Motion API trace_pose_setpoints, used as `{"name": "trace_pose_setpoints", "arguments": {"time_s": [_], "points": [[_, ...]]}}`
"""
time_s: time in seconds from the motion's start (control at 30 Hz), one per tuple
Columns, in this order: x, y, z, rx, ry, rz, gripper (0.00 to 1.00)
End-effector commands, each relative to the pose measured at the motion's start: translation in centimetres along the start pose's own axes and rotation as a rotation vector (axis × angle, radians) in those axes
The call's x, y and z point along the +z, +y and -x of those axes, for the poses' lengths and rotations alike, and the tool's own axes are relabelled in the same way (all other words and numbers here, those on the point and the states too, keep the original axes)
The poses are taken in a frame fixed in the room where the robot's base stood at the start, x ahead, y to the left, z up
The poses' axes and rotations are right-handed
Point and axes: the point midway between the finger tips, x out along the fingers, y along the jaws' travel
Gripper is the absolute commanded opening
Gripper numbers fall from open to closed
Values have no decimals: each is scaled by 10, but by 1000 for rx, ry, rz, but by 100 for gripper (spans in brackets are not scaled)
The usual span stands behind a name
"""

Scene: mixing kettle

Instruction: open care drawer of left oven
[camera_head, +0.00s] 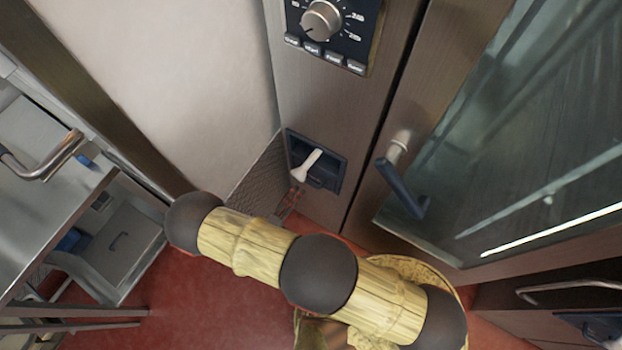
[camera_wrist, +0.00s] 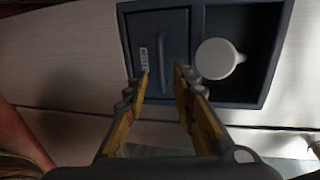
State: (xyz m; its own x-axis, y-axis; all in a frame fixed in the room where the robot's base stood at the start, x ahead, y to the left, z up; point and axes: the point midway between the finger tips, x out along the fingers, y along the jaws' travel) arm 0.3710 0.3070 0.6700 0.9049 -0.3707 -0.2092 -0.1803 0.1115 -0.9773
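The oven (camera_head: 320,90) has a dark blue panel (camera_head: 335,180) set low in its front. In the wrist view this panel holds a flat drawer front (camera_wrist: 155,22) on the left, with a slim raised handle (camera_wrist: 164,68). On the right is a recess (camera_wrist: 262,35) with a white round-ended piece (camera_wrist: 216,58), which appears as a white lever (camera_head: 308,165) in the head view. My gripper (camera_wrist: 160,68) is open, its fingertips on either side of the handle in the picture. I cannot tell whether they touch it. In the head view my gripper (camera_head: 297,192) is small at the panel's lower left.
The oven's glass door (camera_head: 510,130) with a dark handle (camera_head: 405,190) is to the right of the panel. A control panel with a knob (camera_head: 321,20) sits above. A steel counter (camera_head: 45,180) stands at the left. Red floor (camera_head: 200,300) lies below.

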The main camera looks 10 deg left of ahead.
Motion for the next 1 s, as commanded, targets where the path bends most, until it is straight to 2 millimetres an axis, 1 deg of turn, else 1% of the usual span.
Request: {"name": "trace_pose_setpoints", "arguments": {"time_s": [0.17, 0.5, 0.6, 0.77, 1.0], "points": [[-1, 0, -9, -2, 6, 42, 26], [-2, 0, -58, -2, 7, 38, 26], [-2, 0, -69, -2, 6, 38, 26], [-2, -1, -78, -1, 5, 38, 26], [-1, -1, -78, -1, 4, 38, 26]]}}
